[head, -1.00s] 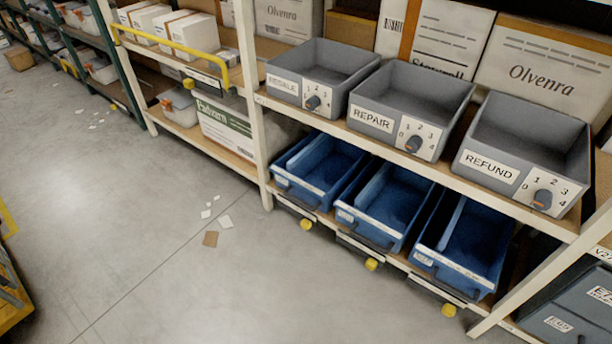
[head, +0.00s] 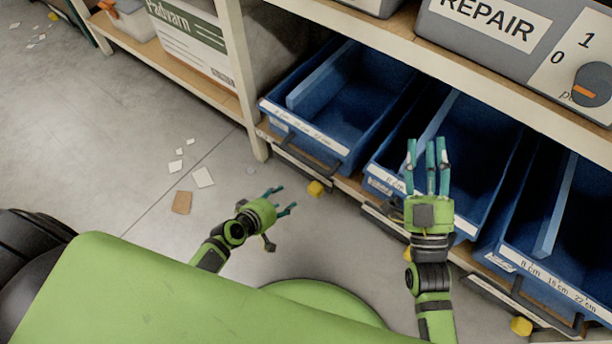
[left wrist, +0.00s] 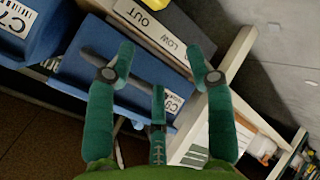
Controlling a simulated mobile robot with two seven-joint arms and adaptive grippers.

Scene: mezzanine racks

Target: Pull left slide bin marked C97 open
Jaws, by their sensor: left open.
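The left blue slide bin (head: 345,105) sits on the lower rack shelf in the head view, with a dark bar handle (head: 305,163) below its front. In the left wrist view a blue bin front (left wrist: 125,88) with a partly hidden label starting C9 (left wrist: 172,101) lies behind my fingers, with a dark bar across it. My left gripper (head: 285,198) is open and empty, in front of and below the left bin, apart from its handle in the head view. My right gripper (head: 425,145) has its fingers spread and empty, in front of the middle blue bin (head: 465,150).
A right blue bin (head: 560,230) stands beside the middle one. A rack post (head: 235,70) stands left of the bins. Yellow knobs (head: 316,188) hang below the shelf. Paper scraps (head: 203,177) lie on the otherwise clear floor.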

